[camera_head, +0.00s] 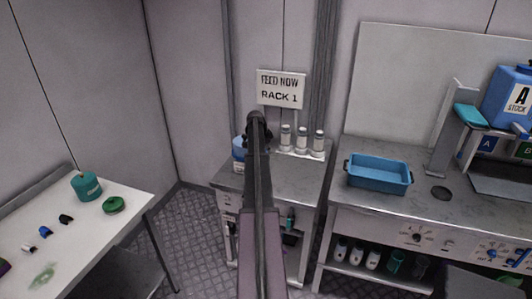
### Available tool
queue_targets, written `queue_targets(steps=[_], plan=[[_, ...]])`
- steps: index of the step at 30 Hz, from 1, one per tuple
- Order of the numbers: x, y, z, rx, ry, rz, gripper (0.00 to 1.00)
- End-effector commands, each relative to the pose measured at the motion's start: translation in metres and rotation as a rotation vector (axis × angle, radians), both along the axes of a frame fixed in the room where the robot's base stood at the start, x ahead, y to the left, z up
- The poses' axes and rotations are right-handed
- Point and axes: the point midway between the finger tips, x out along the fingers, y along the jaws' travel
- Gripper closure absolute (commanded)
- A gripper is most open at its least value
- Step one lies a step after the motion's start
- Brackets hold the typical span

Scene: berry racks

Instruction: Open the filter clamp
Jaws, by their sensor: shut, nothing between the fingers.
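My arm reaches up the middle of the view, and my gripper (257,119) is at its far end. It looks dark and small, is shut, and holds nothing. It appears in front of the middle bench (295,179), below and left of a sign reading "FEED NOW RACK 1" (281,89). I cannot pick out the filter clamp for sure. Small fittings hang under the front of the middle bench, among them a dark teal one (291,219), too small to identify. My arm hides part of that bench and its front.
Several white capped bottles (301,139) stand on the middle bench; a blue-and-white container (239,152) is partly hidden. The right bench has a blue tray (379,171) and a blue "A STOCK" tank (513,97). Floor shows between.

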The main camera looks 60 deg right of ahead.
Motion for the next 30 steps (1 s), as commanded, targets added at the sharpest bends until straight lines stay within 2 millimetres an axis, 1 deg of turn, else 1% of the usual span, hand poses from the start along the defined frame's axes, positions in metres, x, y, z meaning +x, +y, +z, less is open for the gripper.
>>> queue_targets(steps=[1,4,6,30], plan=[[-0.003,-0.007,0.002,0.0,0.0,-0.001,1.0],[-0.008,-0.017,0.005,0.0,0.0,0.0,1.0],[-0.007,-0.012,0.015,0.0,0.0,0.0,1.0],[0.012,0.01,0.081,0.0,0.0,0.004,1.0]])
